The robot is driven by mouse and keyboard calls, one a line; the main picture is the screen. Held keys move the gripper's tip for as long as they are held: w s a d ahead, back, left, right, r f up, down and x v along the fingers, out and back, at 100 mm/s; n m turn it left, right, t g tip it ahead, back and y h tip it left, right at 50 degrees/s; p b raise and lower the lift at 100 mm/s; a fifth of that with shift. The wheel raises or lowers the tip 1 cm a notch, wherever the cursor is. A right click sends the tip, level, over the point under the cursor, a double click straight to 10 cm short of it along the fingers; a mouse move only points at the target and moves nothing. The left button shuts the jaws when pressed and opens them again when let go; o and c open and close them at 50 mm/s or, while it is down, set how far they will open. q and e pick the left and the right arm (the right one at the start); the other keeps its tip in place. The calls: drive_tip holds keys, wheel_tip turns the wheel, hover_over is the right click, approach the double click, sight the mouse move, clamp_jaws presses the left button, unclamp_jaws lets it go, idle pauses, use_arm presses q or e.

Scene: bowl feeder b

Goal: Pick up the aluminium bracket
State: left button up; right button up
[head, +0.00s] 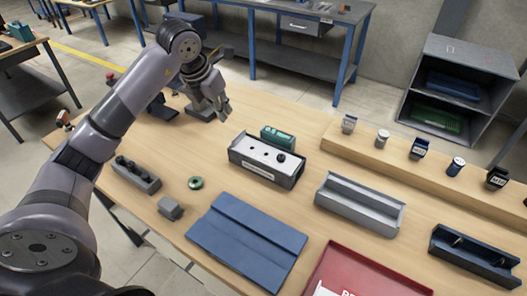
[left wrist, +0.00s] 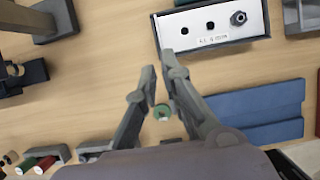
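I cannot tell for sure which thing is the aluminium bracket. A small grey block-like piece (head: 170,207) lies near the table's front left edge, left of the blue mat; it is too small to make out its shape. My left gripper (head: 224,108) is above the far left part of the table, well away from that piece. In the left wrist view the left gripper (left wrist: 157,67) has its two fingers apart with nothing between the tips. A green ring (left wrist: 162,111) shows on the table beyond the fingers. My right gripper is out of view.
A white-topped box (head: 265,161) stands mid-table with a green item behind it. A blue mat (head: 247,238), grey channel tray (head: 345,207), red tray (head: 370,275), dark tray (head: 475,258) and grey holder (head: 137,176) surround it. A raised wooden ledge (head: 435,168) carries several small items.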

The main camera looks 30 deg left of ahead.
use_arm(q)
drive_tip(key=p, duration=0.2)
hover_over(238, 136)
drive_tip(key=s, duration=0.3)
drive_tip(key=f, duration=0.8)
drive_tip(key=shift+w+a+f, duration=0.1)
drive_tip(key=shift+w+a, duration=0.05)
drive_tip(key=shift+w, duration=0.1)
drive_tip(key=shift+w+f+p, duration=0.2)
drive_tip(key=shift+f+p, duration=0.15)
drive_tip(key=shift+p, duration=0.1)
drive_tip(key=p+x, duration=0.1)
drive_tip(key=x, duration=0.2)
drive_tip(key=shift+w+f, duration=0.25)
drive_tip(key=shift+w, duration=0.1)
drive_tip(key=shift+w+f, duration=0.15)
drive_tip(key=shift+f, duration=0.25)
clamp_jaws()
drive_tip(key=shift+r, duration=0.15)
